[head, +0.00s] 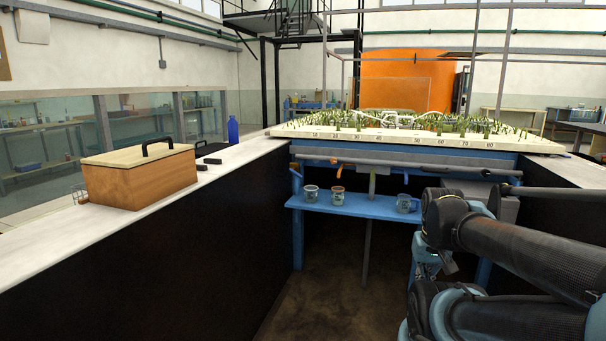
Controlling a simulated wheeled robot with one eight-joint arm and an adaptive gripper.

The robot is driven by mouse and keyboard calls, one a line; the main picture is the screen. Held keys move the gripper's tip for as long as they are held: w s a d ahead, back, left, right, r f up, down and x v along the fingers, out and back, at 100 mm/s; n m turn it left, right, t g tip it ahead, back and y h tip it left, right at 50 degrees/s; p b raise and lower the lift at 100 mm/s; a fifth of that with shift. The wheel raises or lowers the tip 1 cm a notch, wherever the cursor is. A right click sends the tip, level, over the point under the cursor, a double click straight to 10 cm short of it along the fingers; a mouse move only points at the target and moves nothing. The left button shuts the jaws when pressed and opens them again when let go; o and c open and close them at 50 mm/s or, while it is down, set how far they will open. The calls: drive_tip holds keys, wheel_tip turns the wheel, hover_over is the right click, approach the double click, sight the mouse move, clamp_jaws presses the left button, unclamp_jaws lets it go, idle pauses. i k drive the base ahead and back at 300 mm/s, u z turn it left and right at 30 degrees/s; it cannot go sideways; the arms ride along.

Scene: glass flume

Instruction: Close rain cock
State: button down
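Under the front edge of the model table (430,143) runs a grey pipe with small cock handles. An orange handle (336,161) is near its left part, and a blue piece (296,173) is at the left end. I cannot tell from this view which one is the rain cock, nor whether any is open or closed. My gripper (428,266) seems to hang at the right, in front of the blue shelf's right end and apart from the handles. It is small and partly hidden by my arm, so its fingers cannot be made out.
Three cups, including a left one (311,193), stand on the blue shelf (360,206) below the pipe. A wooden box (140,178) and a blue bottle (233,130) stand on the left white ledge (50,235).

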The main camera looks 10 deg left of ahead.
sight(292, 169)
drive_tip(key=i, duration=1.05)
drive_tip(key=u, duration=0.95)
